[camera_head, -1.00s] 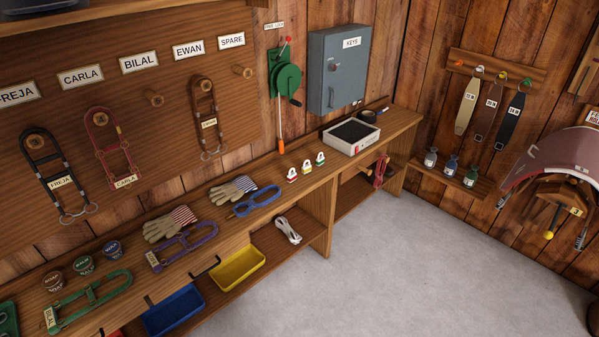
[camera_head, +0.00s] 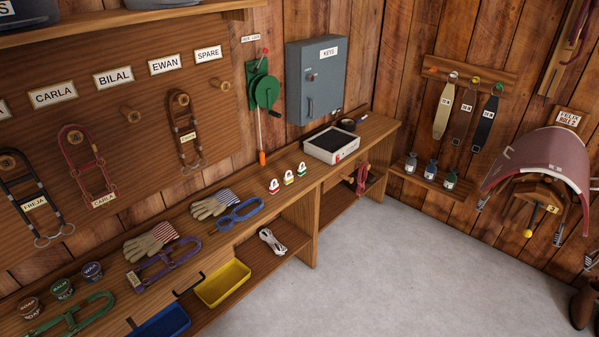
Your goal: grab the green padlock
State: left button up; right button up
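Three small padlocks stand in a row on the wooden bench top, left of the white box with a dark top. Neither of my grippers is in view.
The white box (camera_head: 332,147) and blue-grey key cabinet (camera_head: 316,80) are behind the padlocks. A green crank winch (camera_head: 264,93) hangs on the wall. A blue bridle-like frame (camera_head: 240,214) and gloves lie to the left. The grey floor (camera_head: 400,270) in front is clear.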

aim_at(301, 171)
jog(key=i+l+u, duration=0.1)
jog(key=u, duration=0.55)
jog(key=i+l+u, duration=0.4)
jog(key=l, duration=0.25)
jog(key=l+u, duration=0.2)
jog(key=l, duration=0.15)
jog(key=i+l, duration=0.15)
jog(key=l, duration=0.2)
jog(key=i+l, duration=0.15)
jog(key=l, duration=0.2)
jog(key=i+l+u, duration=0.1)
jog(key=l, duration=0.25)
jog(key=i+l, duration=0.5)
jog(key=i, duration=0.15)
